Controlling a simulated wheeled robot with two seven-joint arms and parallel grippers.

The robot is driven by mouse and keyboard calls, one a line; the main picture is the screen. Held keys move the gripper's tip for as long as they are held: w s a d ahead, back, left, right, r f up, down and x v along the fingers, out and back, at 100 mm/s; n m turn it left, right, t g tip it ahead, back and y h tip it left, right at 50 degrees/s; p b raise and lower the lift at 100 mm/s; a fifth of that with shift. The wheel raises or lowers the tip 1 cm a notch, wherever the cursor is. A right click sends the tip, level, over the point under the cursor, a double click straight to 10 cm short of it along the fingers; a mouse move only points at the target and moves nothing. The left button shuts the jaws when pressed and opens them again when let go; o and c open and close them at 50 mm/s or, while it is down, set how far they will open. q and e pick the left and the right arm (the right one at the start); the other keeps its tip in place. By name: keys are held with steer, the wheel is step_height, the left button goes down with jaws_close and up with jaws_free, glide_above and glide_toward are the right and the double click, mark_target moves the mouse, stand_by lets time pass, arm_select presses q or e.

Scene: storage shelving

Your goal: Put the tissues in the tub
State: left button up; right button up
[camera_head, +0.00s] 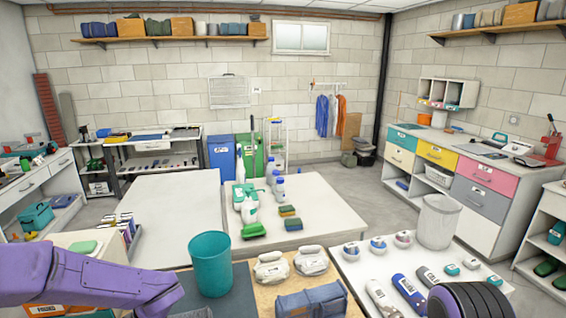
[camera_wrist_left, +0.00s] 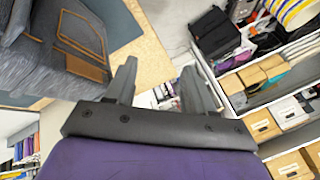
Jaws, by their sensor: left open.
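A teal tub (camera_head: 210,263) stands upright on the near table, on a dark mat area. Two pale wrapped packs (camera_head: 271,268) (camera_head: 312,260) lie on the tan board to its right; they may be the tissues, but their labels are too small to read. My purple left arm comes in from the left in the head view, with its gripper out of that view. In the left wrist view my left gripper (camera_wrist_left: 160,88) is open, with nothing between its fingers. Its fingers are beside a board's edge, over lower floor and shelving. My right gripper is not visible.
A blue denim bag (camera_head: 312,300) lies in front of the packs and also shows in the left wrist view (camera_wrist_left: 65,45). A grey bin (camera_head: 438,220) stands at right near several bottles and rolls. Spray bottles (camera_head: 246,200) stand behind. The white tabletop (camera_head: 165,212) at left is clear.

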arm_select(q)
steer(key=s+a+f+m+t+y, duration=0.35)
steer(key=s+f+t, duration=0.3)
steer(key=f, duration=0.55)
steer(key=s+d+f+m+h, duration=0.2)
steer(key=s+d+f+h, duration=0.1)
steer(key=s, duration=0.5)
steer(key=s+d+f+m+h, duration=0.2)
steer(key=s+d+f+h, duration=0.15)
steer(key=s, duration=0.35)
step_height(320, 180, down, 9)
steer(key=b, duration=0.8)
steer(key=shift+s+d+f+y+b, duration=0.2)
steer(key=shift+s+d+y+b, duration=0.15)
steer(key=shift+s+b, duration=0.1)
steer(key=shift+n, duration=0.25)
